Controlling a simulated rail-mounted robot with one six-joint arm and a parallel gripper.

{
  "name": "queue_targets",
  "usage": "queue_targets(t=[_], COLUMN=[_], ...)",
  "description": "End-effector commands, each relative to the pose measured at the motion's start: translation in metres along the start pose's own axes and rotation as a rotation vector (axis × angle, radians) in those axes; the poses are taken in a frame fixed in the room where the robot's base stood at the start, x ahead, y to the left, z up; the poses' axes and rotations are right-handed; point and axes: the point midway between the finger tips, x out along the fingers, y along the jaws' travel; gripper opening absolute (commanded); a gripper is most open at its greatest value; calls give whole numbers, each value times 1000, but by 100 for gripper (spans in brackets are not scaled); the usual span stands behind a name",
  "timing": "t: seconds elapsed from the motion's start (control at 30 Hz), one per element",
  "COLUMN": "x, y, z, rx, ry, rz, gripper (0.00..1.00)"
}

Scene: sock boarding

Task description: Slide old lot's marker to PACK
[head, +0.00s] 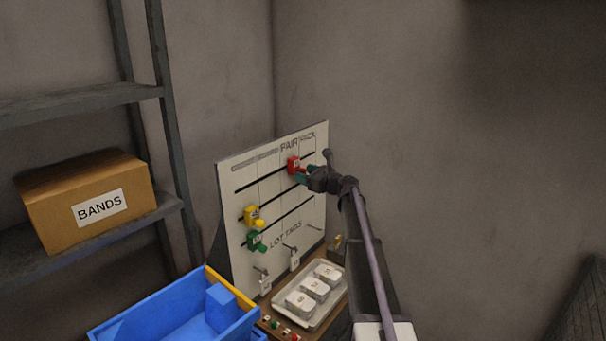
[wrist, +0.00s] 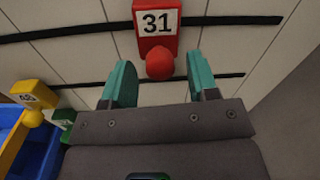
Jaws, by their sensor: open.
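A white board (head: 228,176) with dark horizontal slots stands upright against the wall, with "PAIR" and "PACK" headings along its top. A red marker (head: 293,163) sits on the top slot, toward the right. In the wrist view the red marker (wrist: 157,22) reads 31 and has a round knob facing me. My gripper (head: 303,175) is open, its teal fingertips (wrist: 162,82) on either side of the knob, not visibly touching it. A yellow marker (head: 250,213) and a green marker (head: 256,241) sit on lower slots at the left.
Lot tags (head: 265,284) hang from pegs low on the board. A tray (head: 312,324) of white blocks lies below it on a wooden bench. A blue bin (head: 150,318) stands front left. A BANDS box (head: 88,203) is on the left shelf. The wall at right is bare.

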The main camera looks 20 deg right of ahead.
Motion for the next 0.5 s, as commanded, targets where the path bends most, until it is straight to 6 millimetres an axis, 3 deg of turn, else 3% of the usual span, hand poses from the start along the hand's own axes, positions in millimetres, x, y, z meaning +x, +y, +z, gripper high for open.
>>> queue_targets(t=[0.1, 0.37, 0.5], x=[14, 16, 16], y=[-1, 0, 0], z=[0, 0, 0], rx=[0, -1, -1], ry=[0, 0, 0], rz=[-1, -1, -1], gripper=[54, 54, 42])
